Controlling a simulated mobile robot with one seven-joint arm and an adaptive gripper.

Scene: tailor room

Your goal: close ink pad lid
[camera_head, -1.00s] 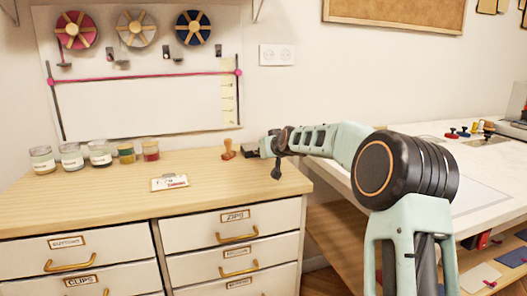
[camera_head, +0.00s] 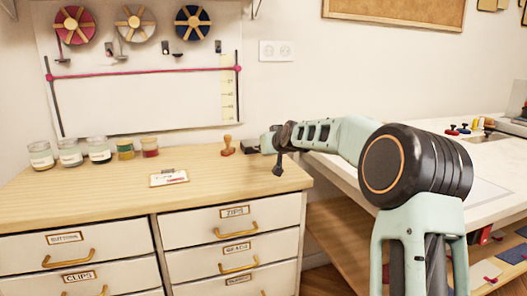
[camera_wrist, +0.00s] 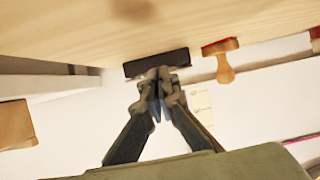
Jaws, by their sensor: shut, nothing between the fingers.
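The ink pad is a small dark flat block (camera_head: 250,146) at the back right of the wooden dresser top. In the wrist view, which is upside down, it is a black bar (camera_wrist: 142,64) against the wood, just beyond my fingertips. My gripper (camera_wrist: 157,85) is shut and empty. Its fingertips overlap the pad's edge in this view; I cannot tell whether they touch it. The lid's position is not clear at this size. In the head view my wrist hides the fingers and the pad's right side.
A wooden stamp (camera_head: 227,146) stands just left of the pad. A card (camera_head: 169,178) lies farther forward, and several jars (camera_head: 98,151) line the back left. The dresser top (camera_head: 110,194) is clear in front. A white table (camera_head: 487,160) stands to the right.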

